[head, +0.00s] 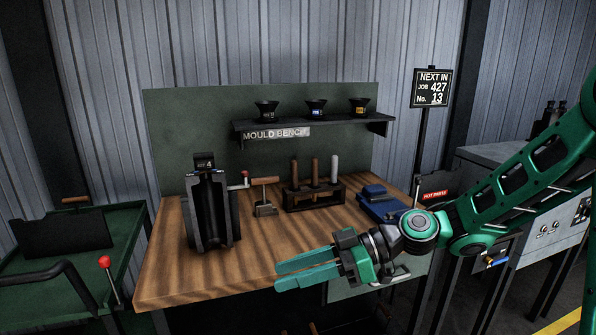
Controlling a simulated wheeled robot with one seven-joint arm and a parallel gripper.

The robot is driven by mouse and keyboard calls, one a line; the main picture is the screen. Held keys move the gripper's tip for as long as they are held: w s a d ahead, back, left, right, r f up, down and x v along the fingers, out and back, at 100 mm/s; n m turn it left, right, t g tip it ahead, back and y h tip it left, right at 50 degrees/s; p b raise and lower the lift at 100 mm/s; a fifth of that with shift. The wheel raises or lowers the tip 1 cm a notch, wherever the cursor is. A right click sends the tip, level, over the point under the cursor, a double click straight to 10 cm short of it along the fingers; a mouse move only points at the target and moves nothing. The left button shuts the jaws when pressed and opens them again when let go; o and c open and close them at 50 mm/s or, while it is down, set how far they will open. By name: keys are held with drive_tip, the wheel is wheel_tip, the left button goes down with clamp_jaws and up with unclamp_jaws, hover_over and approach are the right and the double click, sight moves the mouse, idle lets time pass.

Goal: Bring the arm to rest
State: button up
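My gripper (305,266) is at the end of my green arm, which reaches in from the right. It is in front of and over the front right part of the wooden bench (190,280). Its two teal fingers point left and lie close together in the picture. I see nothing held between them, but from this angle I cannot tell how far apart they are.
A dark mould (211,208) marked 4 stands on the bench. Beside it are a scraper (265,197), a tool rack (314,193) and a blue case (382,204). A shelf (312,124) holds 3 black cups. A green cart (70,280) is left, a grey machine (500,155) right.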

drive_tip(key=s+d+f+m+t+h, duration=0.1)
drive_tip(key=d+f+m+h, duration=0.4)
drive_tip(key=d, duration=0.6)
drive_tip(key=s+d+f+m+t+h, duration=0.1)
drive_tip(key=d+f+m+h, duration=0.35)
drive_tip(key=d, duration=0.65)
drive_tip(key=s+d+r+m+h, duration=0.2)
drive_tip(key=s+d+m, duration=0.5)
drive_tip(key=d, duration=0.3)
drive_tip(key=s+d+r+m+h, duration=0.3)
drive_tip(key=s+d+m, duration=0.4)
drive_tip(key=s+d, duration=0.3)
drive_tip(key=shift+s+g, duration=0.15)
drive_tip(key=shift+g, duration=0.25)
drive_tip(key=shift+w+f, duration=0.25)
drive_tip(key=shift+w, duration=0.35)
